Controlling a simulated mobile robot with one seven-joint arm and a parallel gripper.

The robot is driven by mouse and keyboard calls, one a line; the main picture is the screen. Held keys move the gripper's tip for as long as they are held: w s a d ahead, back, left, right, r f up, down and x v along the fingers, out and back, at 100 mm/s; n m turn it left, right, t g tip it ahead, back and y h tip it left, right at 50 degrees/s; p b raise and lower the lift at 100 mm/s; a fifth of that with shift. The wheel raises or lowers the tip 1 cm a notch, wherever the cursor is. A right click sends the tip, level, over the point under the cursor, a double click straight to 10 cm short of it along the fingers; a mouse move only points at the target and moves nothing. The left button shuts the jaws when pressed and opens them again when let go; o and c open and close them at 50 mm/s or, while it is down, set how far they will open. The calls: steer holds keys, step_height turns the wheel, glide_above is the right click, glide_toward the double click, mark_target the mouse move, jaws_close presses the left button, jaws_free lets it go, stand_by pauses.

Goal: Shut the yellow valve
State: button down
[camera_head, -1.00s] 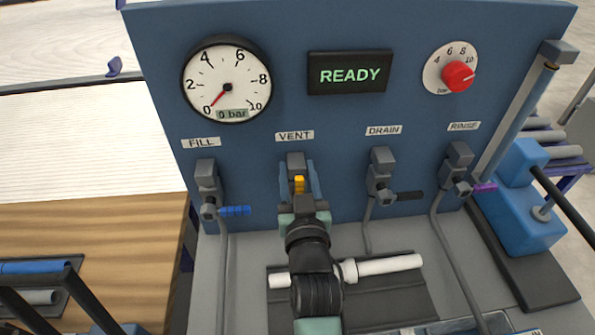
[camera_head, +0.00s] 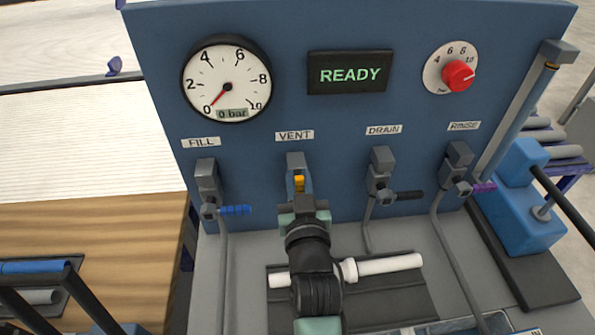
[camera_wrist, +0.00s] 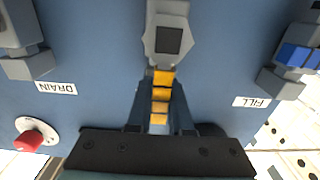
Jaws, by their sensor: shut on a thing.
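The yellow valve handle (camera_head: 299,184) is on the VENT valve (camera_head: 295,161), second from the left on the blue panel. In the wrist view the yellow handle (camera_wrist: 161,97) is a ribbed bar in line with the grey valve body (camera_wrist: 166,38). My gripper (camera_wrist: 161,92) has one finger on each side of the handle and is shut on it. In the head view my gripper (camera_head: 299,192) covers the near part of the handle. The gauge (camera_head: 227,83) reads 0 bar and the display (camera_head: 348,73) shows READY.
The FILL valve has a blue handle (camera_head: 236,210) on the left. The DRAIN valve has a black handle (camera_head: 409,195) and the RINSE valve a purple one (camera_head: 484,187) on the right. A white pipe (camera_head: 390,264) lies below my wrist. A red knob (camera_head: 458,76) is at upper right.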

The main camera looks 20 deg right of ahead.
steer(key=shift+d, duration=0.1)
stand_by(0.8)
steer(key=m, duration=0.1)
steer(key=d+m+b, duration=0.1)
steer(key=m, duration=0.2)
steer(key=shift+s+d+f, duration=0.25)
steer(key=shift+d+f, duration=0.1)
steer(key=shift+d, duration=0.05)
steer(key=m, duration=0.1)
steer(key=d+m+b, duration=0.1)
steer(key=m, duration=0.1)
steer(key=f+m, duration=0.1)
steer(key=m, duration=0.1)
steer(key=shift+s+d, duration=0.3)
steer(key=shift+d, duration=0.1)
steer(key=f+m, duration=0.1)
steer(key=m, duration=0.1)
steer(key=d+f+m+b, duration=0.1)
steer(key=m, duration=0.1)
steer(key=shift+s, duration=0.15)
steer(key=shift+d+f+m, duration=0.15)
steer(key=shift+f+m, duration=0.35)
steer(key=shift+m, duration=0.7)
steer(key=shift+d+f+m, duration=0.15)
steer(key=shift+f+m, duration=0.35)
steer(key=shift+m, duration=0.7)
steer(key=shift+f, duration=0.1)
steer(key=c, duration=0.8)
jaws_free()
steer(key=shift+s, duration=0.2)
